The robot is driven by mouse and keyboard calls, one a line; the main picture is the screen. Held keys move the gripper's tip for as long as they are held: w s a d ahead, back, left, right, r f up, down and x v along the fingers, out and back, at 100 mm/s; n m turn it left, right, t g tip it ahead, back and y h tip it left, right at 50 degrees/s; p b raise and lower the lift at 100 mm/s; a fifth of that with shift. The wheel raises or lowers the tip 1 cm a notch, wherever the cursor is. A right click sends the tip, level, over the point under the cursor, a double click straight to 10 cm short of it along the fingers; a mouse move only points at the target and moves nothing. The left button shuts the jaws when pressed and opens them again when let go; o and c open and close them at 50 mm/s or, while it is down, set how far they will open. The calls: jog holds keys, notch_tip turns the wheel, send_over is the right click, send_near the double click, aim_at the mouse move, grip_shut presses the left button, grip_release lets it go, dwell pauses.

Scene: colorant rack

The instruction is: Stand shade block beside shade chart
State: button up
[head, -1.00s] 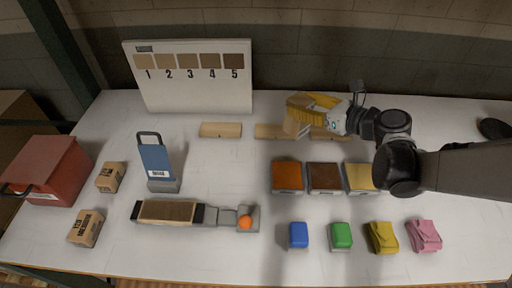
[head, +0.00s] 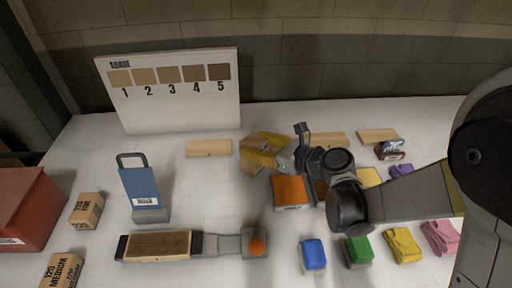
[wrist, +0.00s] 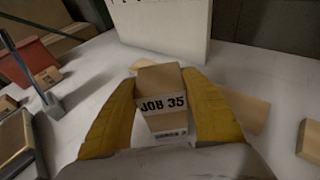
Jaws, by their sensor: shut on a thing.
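The shade chart (head: 170,105) is a white board with a row of numbered tan-to-brown swatches, standing at the back left. My gripper (head: 262,150) has yellow fingers and is right of the chart and nearer the front. In the wrist view the fingers are shut on the shade block (wrist: 162,82), a tan wooden block. Its upper label reads "JOB 35"; a smaller lower label is too small to read surely. The block looks roughly upright and apart from the chart (wrist: 165,30). I cannot tell whether its bottom touches the table.
A tan wood piece (head: 209,148) lies before the chart; others (head: 325,139) (head: 378,136) lie further right. An orange-topped block (head: 290,192) is close below my gripper. A blue upright tool (head: 142,187) and a long sanding block (head: 160,244) stand front left. White table space lies between.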

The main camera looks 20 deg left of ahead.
jog(key=shift+s+r, duration=0.1)
jog(key=shift+r, duration=0.05)
jog(key=o, duration=1.3)
jog(key=shift+f, duration=0.2)
jog(key=shift+o, duration=0.2)
jog(key=shift+r, duration=0.2)
jog(key=s+p+v, duration=0.1)
jog(key=p+v, duration=0.2)
jog(key=v, duration=0.9)
